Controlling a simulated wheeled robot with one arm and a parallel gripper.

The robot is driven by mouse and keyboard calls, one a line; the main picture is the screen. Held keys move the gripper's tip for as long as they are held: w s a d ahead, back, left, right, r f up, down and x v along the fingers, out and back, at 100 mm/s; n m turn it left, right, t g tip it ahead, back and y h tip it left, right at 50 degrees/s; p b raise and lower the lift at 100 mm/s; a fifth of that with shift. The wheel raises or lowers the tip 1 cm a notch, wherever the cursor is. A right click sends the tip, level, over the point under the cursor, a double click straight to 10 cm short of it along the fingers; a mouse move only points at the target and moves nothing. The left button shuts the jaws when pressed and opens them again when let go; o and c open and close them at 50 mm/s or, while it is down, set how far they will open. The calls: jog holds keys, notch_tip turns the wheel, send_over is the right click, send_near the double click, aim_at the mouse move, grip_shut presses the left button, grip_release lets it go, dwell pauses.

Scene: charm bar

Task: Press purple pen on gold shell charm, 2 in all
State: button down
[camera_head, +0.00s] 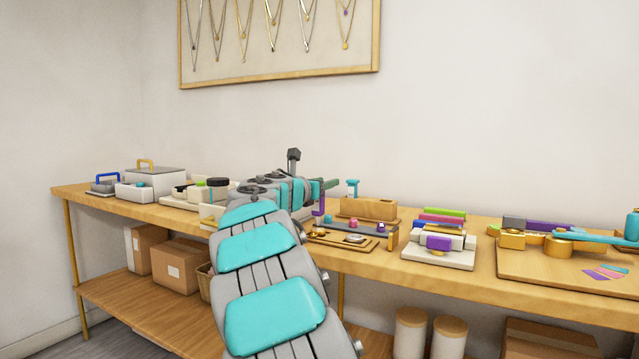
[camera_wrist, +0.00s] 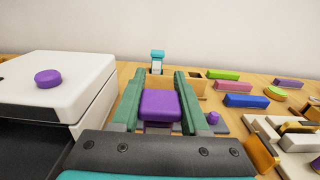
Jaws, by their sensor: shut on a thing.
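My gripper (camera_head: 328,184) is shut on the purple pen (camera_head: 319,204), which hangs below the fingers above the wooden tray. In the wrist view the purple pen (camera_wrist: 160,105) shows as a purple block between the two green fingers (camera_wrist: 158,92); its lower end is hidden there. I cannot tell which is the gold shell charm.
A wooden holder (camera_head: 368,208) with a teal pen (camera_head: 352,187) stands just behind. A white stand with colored blocks (camera_head: 438,243) is to the right. A white box (camera_wrist: 60,90) stands left in the wrist view.

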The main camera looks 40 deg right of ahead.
jog(key=shift+f+b, duration=0.35)
jog(key=shift+f, duration=0.25)
dwell(1.0)
notch_tip(320, 180, up, 7)
jog(key=p, duration=0.4)
dwell(0.6)
jog(key=shift+a, duration=0.1)
dwell(0.4)
